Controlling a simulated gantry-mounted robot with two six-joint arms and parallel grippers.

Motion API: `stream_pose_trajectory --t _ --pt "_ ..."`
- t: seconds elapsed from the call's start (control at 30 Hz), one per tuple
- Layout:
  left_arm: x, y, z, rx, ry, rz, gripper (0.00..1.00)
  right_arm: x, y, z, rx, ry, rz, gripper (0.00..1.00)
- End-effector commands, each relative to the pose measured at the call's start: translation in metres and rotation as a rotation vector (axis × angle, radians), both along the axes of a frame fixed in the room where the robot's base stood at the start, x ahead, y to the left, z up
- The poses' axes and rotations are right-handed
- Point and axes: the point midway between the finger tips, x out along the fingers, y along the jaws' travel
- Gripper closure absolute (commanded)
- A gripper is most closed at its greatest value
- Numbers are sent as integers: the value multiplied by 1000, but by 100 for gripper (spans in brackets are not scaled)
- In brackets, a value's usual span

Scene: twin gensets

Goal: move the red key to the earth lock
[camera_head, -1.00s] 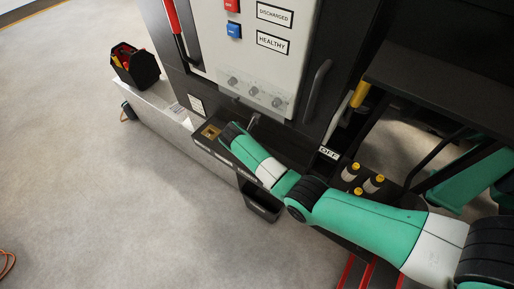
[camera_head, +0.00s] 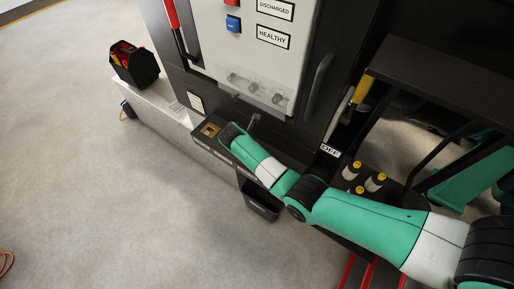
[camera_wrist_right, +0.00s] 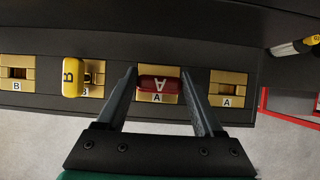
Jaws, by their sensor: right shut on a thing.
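The red key (camera_wrist_right: 159,84), marked A, sits at a brass lock (camera_wrist_right: 157,99) labelled A in the right wrist view. My right gripper (camera_wrist_right: 158,73) has one finger on each side of the red key and is shut on it. To the right is another brass lock (camera_wrist_right: 228,90) labelled A, with no key in it. Which lock is the earth lock cannot be read here. In the head view my right arm hides its gripper and the red key. My left gripper is not in view.
A yellow key (camera_wrist_right: 72,77) marked B stands at a brass lock left of the red key. A further B lock (camera_wrist_right: 17,73) is at far left. In the head view, a black bin (camera_head: 262,205) hangs below the ledge, and a tool caddy (camera_head: 133,63) stands at left.

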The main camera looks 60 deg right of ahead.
Motion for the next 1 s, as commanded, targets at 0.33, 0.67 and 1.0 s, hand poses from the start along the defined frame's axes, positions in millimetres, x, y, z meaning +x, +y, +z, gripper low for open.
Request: stream_pose_trajectory --t 0.33,0.67,1.0 --pt "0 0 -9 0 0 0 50 0 0 -12 0 0 0 96" --pt "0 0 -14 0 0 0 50 0 0 -19 0 0 -1 96" --pt "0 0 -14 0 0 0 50 0 0 -20 1 1 0 28"
